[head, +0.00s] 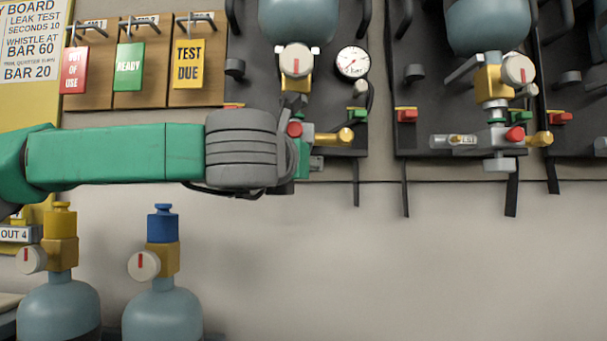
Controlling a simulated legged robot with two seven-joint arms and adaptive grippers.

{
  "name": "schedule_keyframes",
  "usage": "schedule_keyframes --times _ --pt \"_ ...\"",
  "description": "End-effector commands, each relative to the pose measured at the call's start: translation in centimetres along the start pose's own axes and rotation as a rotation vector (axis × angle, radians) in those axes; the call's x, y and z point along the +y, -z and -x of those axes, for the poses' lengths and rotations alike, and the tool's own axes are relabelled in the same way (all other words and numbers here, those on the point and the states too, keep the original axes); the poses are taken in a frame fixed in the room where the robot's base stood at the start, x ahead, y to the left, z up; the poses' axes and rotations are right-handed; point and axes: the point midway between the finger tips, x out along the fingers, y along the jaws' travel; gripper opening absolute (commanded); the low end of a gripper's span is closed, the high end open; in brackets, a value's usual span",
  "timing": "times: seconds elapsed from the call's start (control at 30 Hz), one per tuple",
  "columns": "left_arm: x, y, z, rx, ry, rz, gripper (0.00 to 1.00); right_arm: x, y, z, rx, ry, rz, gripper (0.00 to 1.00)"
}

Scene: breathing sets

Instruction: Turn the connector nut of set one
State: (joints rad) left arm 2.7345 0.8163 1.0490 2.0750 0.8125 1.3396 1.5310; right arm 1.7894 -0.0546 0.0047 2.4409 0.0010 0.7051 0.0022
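The breathing set at my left gripper has a grey-blue cylinder (297,22), a white valve knob (296,60) with a red mark and a round pressure gauge (352,62). No number shows on it. Below the knob is a dark fitting (294,101), where the connector nut may be; I cannot make the nut out clearly. A red button (295,129) and a brass fitting (342,136) sit beneath. My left gripper (290,150) is at this lower fitting, largely hidden behind my grey wrist. Its fingers and any contact are hidden. My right gripper is out of view.
A second set with a cylinder (487,28) and brass valve (490,82) hangs to the right. Tags (129,66) hang on a wooden board at upper left. Two loose cylinders (60,305) (162,312) stand at lower left. The lower middle wall is clear.

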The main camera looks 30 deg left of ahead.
Motion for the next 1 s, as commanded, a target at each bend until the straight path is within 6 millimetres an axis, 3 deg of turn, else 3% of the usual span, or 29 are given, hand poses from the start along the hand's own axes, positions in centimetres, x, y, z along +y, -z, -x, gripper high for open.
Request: schedule_keyframes --times 0.03,0.53,0.57,0.6,0.67,1.0 --pt "-0.22 0.81 0.00 0.014 -0.004 -0.004 0.00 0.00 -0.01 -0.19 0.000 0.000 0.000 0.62" --pt "-0.17 0.85 -0.02 0.016 -0.021 -0.005 0.00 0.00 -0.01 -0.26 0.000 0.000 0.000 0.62" --pt "-0.17 0.86 -0.02 0.016 -0.020 -0.005 0.21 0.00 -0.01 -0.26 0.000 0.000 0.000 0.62" --pt "-0.17 0.84 -0.02 0.016 -0.020 -0.005 0.35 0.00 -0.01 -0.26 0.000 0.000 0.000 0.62" --pt "-0.16 0.73 -0.01 0.013 -0.021 -0.004 0.56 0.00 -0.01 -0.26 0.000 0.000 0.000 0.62" --pt "-0.08 0.29 0.16 0.005 -0.022 -0.002 0.57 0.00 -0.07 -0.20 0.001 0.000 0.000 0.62"
